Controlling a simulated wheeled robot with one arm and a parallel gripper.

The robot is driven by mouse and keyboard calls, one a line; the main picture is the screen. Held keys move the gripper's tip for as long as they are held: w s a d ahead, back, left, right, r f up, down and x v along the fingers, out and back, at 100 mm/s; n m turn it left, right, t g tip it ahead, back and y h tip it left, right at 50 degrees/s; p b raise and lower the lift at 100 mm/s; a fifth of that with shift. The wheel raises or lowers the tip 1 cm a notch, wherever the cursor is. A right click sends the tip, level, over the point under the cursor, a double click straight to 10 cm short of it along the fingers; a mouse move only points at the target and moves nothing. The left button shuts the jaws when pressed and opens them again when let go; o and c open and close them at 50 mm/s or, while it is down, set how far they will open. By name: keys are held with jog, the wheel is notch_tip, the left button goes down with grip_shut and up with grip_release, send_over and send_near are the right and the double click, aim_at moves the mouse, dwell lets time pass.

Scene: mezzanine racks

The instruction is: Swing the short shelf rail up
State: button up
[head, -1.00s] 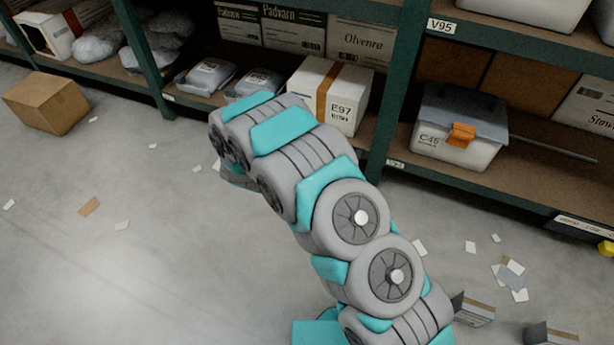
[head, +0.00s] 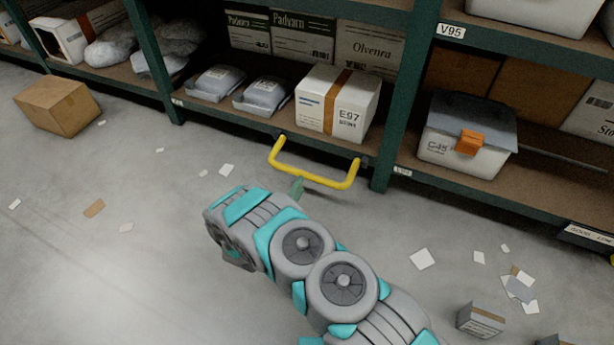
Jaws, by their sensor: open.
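The short shelf rail (head: 316,178) is a yellow U-shaped bar in the head view. Its two ends meet dark pivots on the front edge of the lower shelf (head: 235,118), below the white E97 box. Its crossbar sits lower than the pivots, out over the floor. My gripper (head: 297,187) is mostly hidden behind my arm. Only a greenish tip shows, close to the crossbar's left half; I cannot tell whether it touches the rail. No object shows in the gripper.
The E97 box (head: 337,103) and grey packs (head: 263,95) stand on the shelf behind the rail. A green upright (head: 400,100) is just right of it, then a lidded bin (head: 465,137). A cardboard box (head: 57,105) and paper scraps lie on the floor, which is otherwise open at left.

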aim_at(307, 176)
jog(key=x, duration=0.6)
jog(key=shift+w+d, duration=0.15)
jog(key=shift+w, duration=0.1)
jog(key=shift+c, duration=0.4)
grip_shut()
dwell(0.8)
